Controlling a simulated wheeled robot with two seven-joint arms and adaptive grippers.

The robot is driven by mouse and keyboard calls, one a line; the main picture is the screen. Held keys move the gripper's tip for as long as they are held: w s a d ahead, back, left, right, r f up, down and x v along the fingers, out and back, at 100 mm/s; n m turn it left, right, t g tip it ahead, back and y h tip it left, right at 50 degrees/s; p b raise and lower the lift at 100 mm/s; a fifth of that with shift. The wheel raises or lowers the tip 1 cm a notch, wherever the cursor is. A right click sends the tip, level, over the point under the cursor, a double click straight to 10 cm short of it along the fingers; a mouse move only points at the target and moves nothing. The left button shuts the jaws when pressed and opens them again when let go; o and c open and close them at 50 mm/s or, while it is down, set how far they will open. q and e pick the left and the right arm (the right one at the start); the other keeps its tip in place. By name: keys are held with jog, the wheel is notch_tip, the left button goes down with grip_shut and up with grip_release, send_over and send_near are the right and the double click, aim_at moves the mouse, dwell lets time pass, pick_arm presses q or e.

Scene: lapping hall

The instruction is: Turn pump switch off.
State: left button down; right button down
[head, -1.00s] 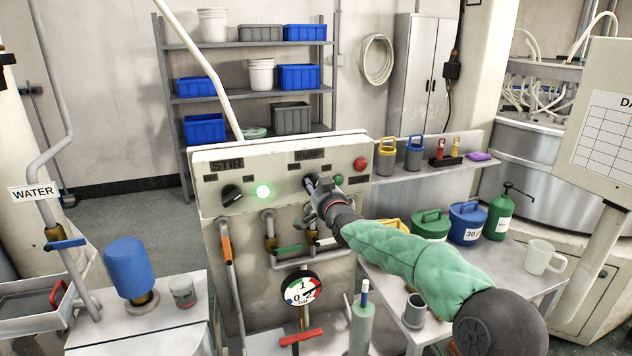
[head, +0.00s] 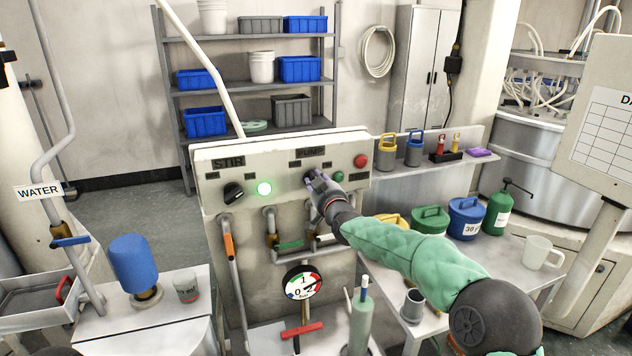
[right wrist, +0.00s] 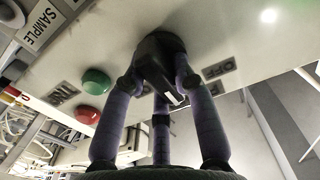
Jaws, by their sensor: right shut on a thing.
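The pump switch (head: 309,179) is a black knob on the cream control panel (head: 230,207), under the label ending in "MP". In the right wrist view the knob (right wrist: 158,58) has a white mark on its end, and an "OFF" label (right wrist: 218,68) is beside it. My right gripper (head: 318,184) is shut on the knob, its purple-grey fingers (right wrist: 160,90) around it. In the head view the gripper covers part of the knob. My left gripper is not in view.
A red button (head: 360,161) and a small unlit-looking green one (head: 338,176) are close right of my gripper. Pipes and a gauge (head: 302,283) are below.

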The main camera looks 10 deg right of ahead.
jog(key=shift+f, duration=0.15)
jog(key=c, duration=1)
grip_release()
jog(key=shift+s, duration=0.1)
jog(key=shift+s, duration=0.25)
jog(key=s, duration=0.7)
jog(key=s+d, duration=0.1)
jog(key=s, duration=0.3)
jog(key=shift+s, duration=0.15)
